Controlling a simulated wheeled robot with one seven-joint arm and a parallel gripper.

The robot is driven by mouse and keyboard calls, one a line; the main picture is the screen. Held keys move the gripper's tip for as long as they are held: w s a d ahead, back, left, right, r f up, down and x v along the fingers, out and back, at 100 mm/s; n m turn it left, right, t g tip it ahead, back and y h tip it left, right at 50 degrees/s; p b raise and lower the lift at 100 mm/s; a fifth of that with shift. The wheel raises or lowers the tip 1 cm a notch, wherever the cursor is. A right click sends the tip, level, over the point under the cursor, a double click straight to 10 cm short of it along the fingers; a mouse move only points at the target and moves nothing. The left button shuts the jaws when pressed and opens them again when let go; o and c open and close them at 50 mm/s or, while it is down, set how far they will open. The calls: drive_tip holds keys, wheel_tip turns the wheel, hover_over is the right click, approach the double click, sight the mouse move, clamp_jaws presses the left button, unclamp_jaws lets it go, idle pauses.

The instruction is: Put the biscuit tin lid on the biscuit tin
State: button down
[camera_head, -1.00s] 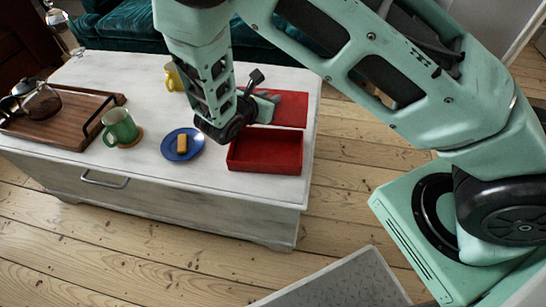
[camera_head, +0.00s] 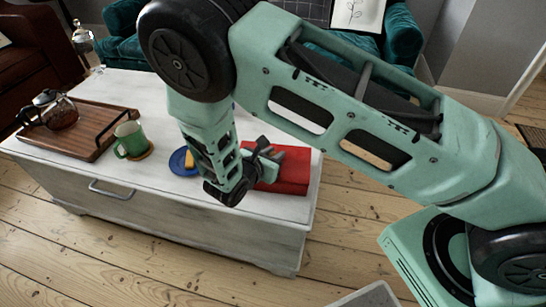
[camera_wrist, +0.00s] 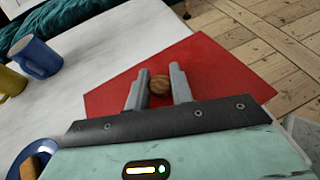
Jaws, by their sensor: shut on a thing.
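The biscuit tin lid (camera_head: 304,166) is a flat red panel; the wrist view shows its broad top (camera_wrist: 225,75) with a round wooden knob (camera_wrist: 159,84). My gripper (camera_wrist: 159,76) is shut on this knob, one finger on each side. In the head view my gripper (camera_head: 268,156) is over the red biscuit tin (camera_head: 285,187), near the right end of the white table. The lid covers the tin's opening in this view. I cannot tell whether it rests on the rim or hangs slightly above it. My arm hides the tin's left part.
A blue plate (camera_head: 177,164) with a biscuit (camera_head: 189,160) lies close left of my arm. A green mug (camera_head: 130,141), a wooden tray (camera_head: 88,146) with a glass pot (camera_head: 55,110) are farther left. The wrist view shows a blue mug (camera_wrist: 39,57) and a yellow mug (camera_wrist: 10,84).

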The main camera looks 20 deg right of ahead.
drive_tip(key=shift+f, duration=0.25)
drive_tip(key=c, duration=1.2)
unclamp_jaws()
drive_tip(key=shift+c, duration=0.2)
drive_tip(key=shift+r, duration=0.1)
drive_tip(key=shift+s+a+r, duration=0.1)
drive_tip(key=shift+a, duration=0.1)
drive_tip(key=p+v, duration=0.2)
drive_tip(key=v, duration=0.9)
drive_tip(key=s+d+r+m+g+y, duration=0.2)
drive_tip(key=s+r+m+g+y, duration=0.6)
drive_tip(key=s+r+m, duration=0.9)
drive_tip(key=shift+s+r+m+y, duration=0.4)
drive_tip(key=shift+s+r+y, duration=0.9)
drive_tip(key=shift+s+y, duration=0.45)
